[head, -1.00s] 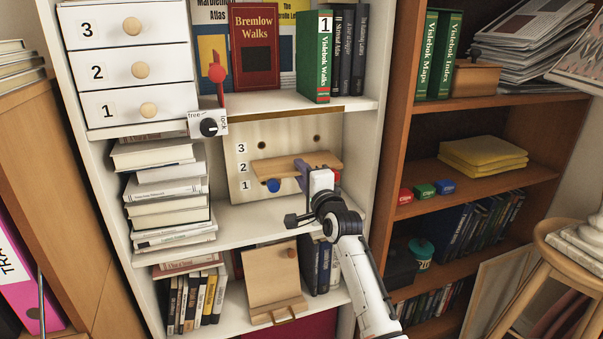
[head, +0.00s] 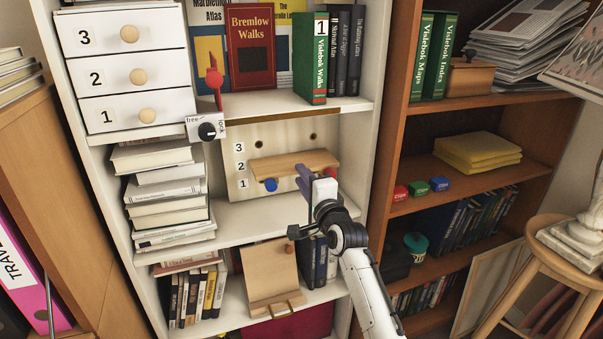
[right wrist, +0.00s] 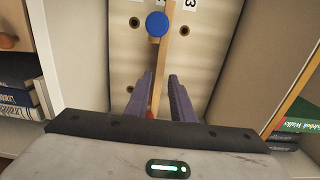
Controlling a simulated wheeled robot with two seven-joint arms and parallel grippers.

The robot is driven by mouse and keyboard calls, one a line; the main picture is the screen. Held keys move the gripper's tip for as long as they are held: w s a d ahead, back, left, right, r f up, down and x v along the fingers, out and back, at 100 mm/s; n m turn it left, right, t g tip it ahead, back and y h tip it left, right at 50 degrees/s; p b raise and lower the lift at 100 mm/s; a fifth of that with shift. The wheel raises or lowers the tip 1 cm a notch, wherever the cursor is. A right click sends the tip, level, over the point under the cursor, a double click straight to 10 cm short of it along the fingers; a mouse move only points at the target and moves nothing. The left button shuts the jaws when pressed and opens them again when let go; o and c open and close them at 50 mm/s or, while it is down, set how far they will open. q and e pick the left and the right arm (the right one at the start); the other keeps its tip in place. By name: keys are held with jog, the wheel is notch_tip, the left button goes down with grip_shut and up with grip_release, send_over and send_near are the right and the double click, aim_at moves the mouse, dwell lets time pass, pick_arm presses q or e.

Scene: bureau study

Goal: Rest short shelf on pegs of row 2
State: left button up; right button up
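The short shelf (head: 293,165), a light wooden board, lies about level across the pegboard (head: 236,196). It appears to rest on the blue peg (head: 270,185) at its left and the red peg (right wrist: 150,114) at its right. The pegs appear to be in row 2, between visible holes of rows 1 and 3. The red peg is mostly hidden by my gripper. My right gripper (right wrist: 164,77) is open. Its purple fingers stand on either side of the shelf's right part, with gaps in the right wrist view. My left gripper is out of view.
The pegboard stands in a white bookcase bay, with a stack of books (head: 166,190) to its left. A red lever (head: 214,85) and a free/lock dial (head: 208,130) are above left. A wooden stand (head: 270,278) is below. A brown bookcase (head: 405,130) stands at right.

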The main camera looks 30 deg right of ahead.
jog(key=shift+p+v, duration=0.85)
jog(key=shift+v, duration=0.4)
jog(key=shift+o, duration=0.2)
jog(key=o, duration=0.5)
jog(key=shift+f, duration=0.1)
jog(key=p+v, duration=0.3)
jog(key=v, duration=0.2)
